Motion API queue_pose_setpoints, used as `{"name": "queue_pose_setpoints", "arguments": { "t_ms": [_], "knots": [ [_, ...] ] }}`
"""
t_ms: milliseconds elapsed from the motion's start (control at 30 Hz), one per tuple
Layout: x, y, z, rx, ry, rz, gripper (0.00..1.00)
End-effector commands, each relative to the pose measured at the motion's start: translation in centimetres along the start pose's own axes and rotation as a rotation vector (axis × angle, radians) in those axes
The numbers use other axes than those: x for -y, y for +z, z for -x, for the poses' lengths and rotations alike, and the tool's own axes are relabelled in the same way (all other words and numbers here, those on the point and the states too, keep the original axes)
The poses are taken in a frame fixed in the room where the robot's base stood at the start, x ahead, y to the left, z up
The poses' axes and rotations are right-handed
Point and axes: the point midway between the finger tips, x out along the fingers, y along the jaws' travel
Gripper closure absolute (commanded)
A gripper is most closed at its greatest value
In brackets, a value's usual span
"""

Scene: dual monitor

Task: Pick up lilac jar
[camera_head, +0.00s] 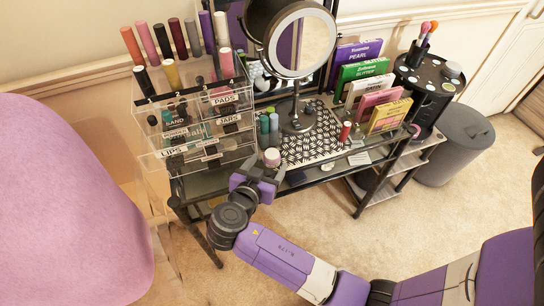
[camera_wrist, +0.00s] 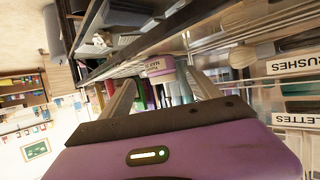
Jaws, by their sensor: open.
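A small pale pink-lilac jar (camera_head: 272,157) stands at the front edge of the glass table, beside the clear organizer. In the wrist view a lilac-and-white jar (camera_wrist: 158,68) with small print shows just beyond and between the two fingers. My gripper (camera_head: 267,173) is open, close in front of the jar at the table edge. Its fingers (camera_wrist: 161,80) spread to either side of the jar in the wrist view. I cannot tell whether either finger touches it.
The clear drawer organizer (camera_head: 196,120) stands left of the jar. Green and teal bottles (camera_head: 269,123) stand behind it. A pink chair (camera_head: 65,200) is at left.

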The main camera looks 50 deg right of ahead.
Motion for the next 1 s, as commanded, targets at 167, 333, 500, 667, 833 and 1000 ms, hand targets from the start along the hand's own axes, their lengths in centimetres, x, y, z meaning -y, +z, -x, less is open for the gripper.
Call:
{"name": "queue_pose_setpoints", "arguments": {
  "t_ms": [167,333,500,667,833,1000],
  "knots": [
    [0.2,-0.1,-2.6,0.001,0.003,0.000,0.28],
    [0.3,-0.1,-3.5,0.001,0.000,0.000,0.28],
    [0.3,0.0,-3.5,0.001,-0.001,0.000,0.28],
    [0.3,0.0,-3.5,0.001,-0.001,0.000,0.56],
    [0.3,0.0,-3.5,0.001,-0.001,0.000,0.89],
    [0.3,-0.1,-3.5,0.001,-0.001,0.000,0.94]
  ]
}}
